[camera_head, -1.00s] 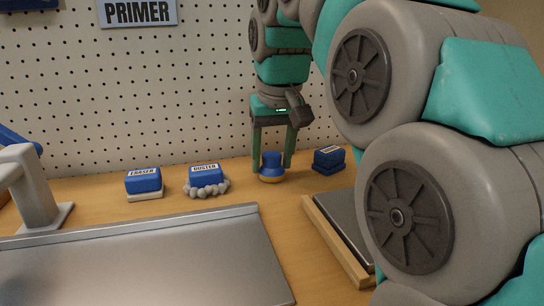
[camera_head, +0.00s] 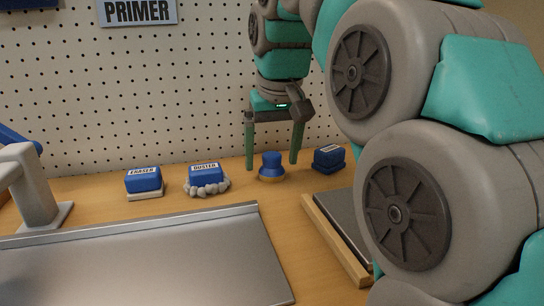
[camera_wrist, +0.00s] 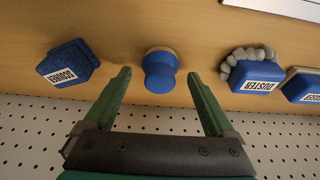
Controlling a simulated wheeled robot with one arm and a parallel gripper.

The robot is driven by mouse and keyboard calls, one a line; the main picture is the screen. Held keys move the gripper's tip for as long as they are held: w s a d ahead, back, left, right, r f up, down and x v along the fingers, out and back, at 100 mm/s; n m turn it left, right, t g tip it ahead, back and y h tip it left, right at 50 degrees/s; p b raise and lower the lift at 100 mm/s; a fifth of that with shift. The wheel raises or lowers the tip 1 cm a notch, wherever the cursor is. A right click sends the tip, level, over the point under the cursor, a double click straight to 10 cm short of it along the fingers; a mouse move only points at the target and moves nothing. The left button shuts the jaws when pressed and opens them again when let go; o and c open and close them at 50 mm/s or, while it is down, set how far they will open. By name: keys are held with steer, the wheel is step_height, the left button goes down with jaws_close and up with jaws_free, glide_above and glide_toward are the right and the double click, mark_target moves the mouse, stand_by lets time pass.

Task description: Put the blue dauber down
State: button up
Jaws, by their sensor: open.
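The blue dauber (camera_head: 271,166) has a round blue handle and a yellowish base band. It stands upright on the wooden bench between the duster and another blue block. It also shows in the wrist view (camera_wrist: 159,72), just beyond and between the fingertips. My gripper (camera_head: 271,163) is open, its two green fingers spread on either side of the dauber with a gap on each side. In the wrist view my gripper (camera_wrist: 158,74) holds nothing.
A blue duster (camera_head: 206,178) with grey bobbles and a blue eraser (camera_head: 144,183) stand to the left. A blue scourer (camera_head: 328,159) stands to the right. A metal sheet (camera_head: 150,258) lies in front; a wood-edged tray (camera_head: 335,240) is at right. Pegboard (camera_head: 110,110) rises behind.

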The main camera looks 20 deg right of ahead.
mark_target(275, 174)
steer(key=shift+v, duration=0.85)
steer(key=p+v, duration=0.3)
steer(key=v, duration=0.2)
steer(key=shift+r, duration=0.25)
steer(key=shift+f, duration=0.1)
